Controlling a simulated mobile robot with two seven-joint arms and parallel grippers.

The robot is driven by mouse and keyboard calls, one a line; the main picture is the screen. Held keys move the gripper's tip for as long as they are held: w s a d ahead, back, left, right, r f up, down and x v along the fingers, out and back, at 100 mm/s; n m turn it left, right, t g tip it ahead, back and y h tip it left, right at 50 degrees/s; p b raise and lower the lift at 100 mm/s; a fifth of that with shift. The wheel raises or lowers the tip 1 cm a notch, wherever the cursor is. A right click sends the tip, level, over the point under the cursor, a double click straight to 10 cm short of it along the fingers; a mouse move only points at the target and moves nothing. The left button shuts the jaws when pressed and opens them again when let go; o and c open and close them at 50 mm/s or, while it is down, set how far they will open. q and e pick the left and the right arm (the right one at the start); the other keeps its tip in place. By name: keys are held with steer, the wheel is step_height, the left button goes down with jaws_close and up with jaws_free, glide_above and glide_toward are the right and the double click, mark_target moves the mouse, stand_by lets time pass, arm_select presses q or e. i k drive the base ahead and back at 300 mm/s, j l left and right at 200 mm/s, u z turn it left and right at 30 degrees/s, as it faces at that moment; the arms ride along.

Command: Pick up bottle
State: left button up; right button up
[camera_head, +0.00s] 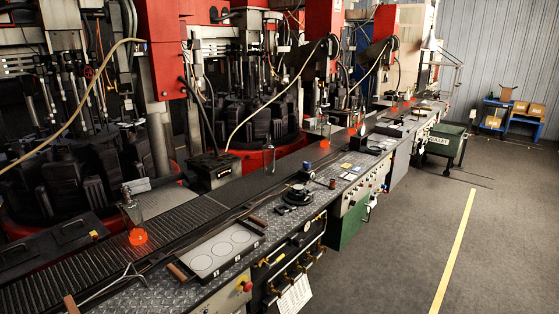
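Several clear bottles with glowing orange bases stand along the black conveyor (60,280). The nearest bottle (133,214) is upright at the lower left of the head view. A smaller, farther bottle (325,132) stands further along the line, with others beyond it. Neither of my grippers shows in this view, so no bottle is seen held.
A metal workbench (150,295) runs beside the conveyor. On it lie a tray (205,260) with white circles and wooden handles, thin metal tongs (124,277) and a round black item (298,193). Moulding machines (255,100) stand behind.

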mark_target(268, 149)
steer(key=i+l, duration=0.4)
steer(key=i, duration=0.15)
steer(key=i+l, duration=0.45)
steer(key=i, duration=0.15)
steer(key=i+l, duration=0.4)
steer(key=i, duration=0.15)
steer(key=i+l, duration=0.4)
steer(key=i, duration=0.15)
